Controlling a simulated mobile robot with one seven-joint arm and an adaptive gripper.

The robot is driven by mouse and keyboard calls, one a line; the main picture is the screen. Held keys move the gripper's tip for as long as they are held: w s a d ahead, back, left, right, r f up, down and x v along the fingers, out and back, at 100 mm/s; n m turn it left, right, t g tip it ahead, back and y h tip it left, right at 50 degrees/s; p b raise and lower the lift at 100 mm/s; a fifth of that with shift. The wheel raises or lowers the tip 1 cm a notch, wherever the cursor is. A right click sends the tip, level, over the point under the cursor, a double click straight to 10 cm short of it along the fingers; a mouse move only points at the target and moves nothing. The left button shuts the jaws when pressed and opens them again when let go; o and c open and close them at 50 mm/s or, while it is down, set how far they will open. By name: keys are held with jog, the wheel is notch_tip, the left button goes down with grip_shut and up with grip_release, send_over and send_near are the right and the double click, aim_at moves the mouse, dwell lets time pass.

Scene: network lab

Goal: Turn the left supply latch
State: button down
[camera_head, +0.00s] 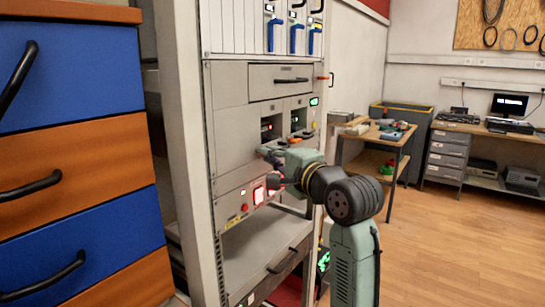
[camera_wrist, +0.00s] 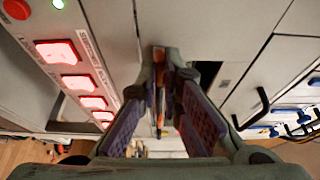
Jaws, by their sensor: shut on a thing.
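My gripper (camera_head: 272,155) reaches the front of the grey rack, just below the left of two small supply bays. In the wrist view its two purple-padded fingers (camera_wrist: 162,85) are closed in on a narrow dark and orange piece, the left supply latch (camera_wrist: 160,88). The fingers cover most of the latch, so its exact angle is hard to tell. In the head view the gripper hides the latch. The left bay (camera_head: 271,128) is dark inside. The right bay (camera_head: 298,118) has a green-lit display beside it.
A panel with red-lit switches (camera_head: 259,194) sits just below the gripper; the switches also show in the wrist view (camera_wrist: 78,82). A handled drawer (camera_head: 280,81) and blue levers (camera_head: 296,38) are above. A blue and orange cabinet (camera_head: 75,150) stands close on the left. Open floor lies right.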

jog(key=shift+f, duration=0.1)
dwell(0.4)
jog(key=n+y+b, duration=0.3)
jog(key=n+b, duration=0.2)
jog(key=n, duration=0.2)
jog(key=n+g+y+b, duration=0.1)
jog(key=n+y+b, duration=0.1)
jog(key=n+b, duration=0.3)
jog(key=n+g+y+b, duration=0.1)
jog(key=n+y+b, duration=0.2)
jog(key=n, duration=0.7)
jog(key=shift+w+d+f+y+b, duration=0.2)
jog(key=shift+w+f+y+b, duration=0.15)
jog(key=shift+b, duration=0.7)
jog(key=shift+n, duration=0.4)
jog(key=c, duration=1.8)
grip_release()
jog(key=shift+o, duration=0.2)
jog(key=shift+d, duration=0.1)
